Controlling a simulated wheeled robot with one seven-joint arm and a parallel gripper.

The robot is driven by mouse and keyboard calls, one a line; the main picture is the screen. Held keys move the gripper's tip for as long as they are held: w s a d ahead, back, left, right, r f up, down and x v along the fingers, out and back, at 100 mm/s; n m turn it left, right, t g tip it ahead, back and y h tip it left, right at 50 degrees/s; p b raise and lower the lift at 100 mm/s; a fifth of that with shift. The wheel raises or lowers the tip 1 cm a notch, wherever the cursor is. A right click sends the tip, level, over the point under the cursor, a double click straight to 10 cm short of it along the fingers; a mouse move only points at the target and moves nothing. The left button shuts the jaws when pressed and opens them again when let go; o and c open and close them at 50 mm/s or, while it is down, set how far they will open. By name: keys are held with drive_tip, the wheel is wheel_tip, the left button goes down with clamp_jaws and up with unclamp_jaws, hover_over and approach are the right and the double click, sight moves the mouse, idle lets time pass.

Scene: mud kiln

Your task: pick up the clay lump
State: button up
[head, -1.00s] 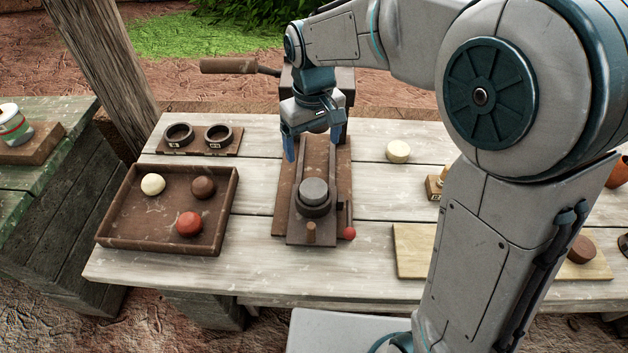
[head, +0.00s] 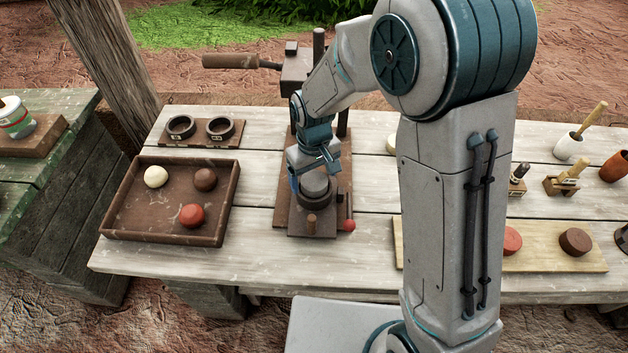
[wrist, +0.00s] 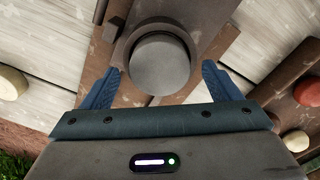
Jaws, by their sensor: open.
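A grey, flat-topped round clay lump (head: 314,185) sits in a dark ring on the wooden press slide, in the middle of the table. In the wrist view the lump (wrist: 160,64) shows from above, between my two blue fingers and a little ahead of their line. My gripper (head: 315,172) is open, low over the press, with its fingers apart on either side of the lump. In the wrist view a gap shows between each finger and the lump. The head view partly hides the lump behind my gripper.
A brown tray (head: 112,228) with white, brown and red balls stands left of the press. Two dark rings (head: 200,128) lie behind it. A red-knobbed lever (head: 348,224) is at the press's front right. A board (head: 540,258) with discs lies right of my arm.

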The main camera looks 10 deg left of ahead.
drive_tip(key=shift+f, duration=0.45)
drive_tip(key=shift+c, duration=0.2)
drive_tip(key=c, duration=1.1)
drive_tip(key=shift+r, duration=0.1)
drive_tip(key=shift+c, duration=0.2)
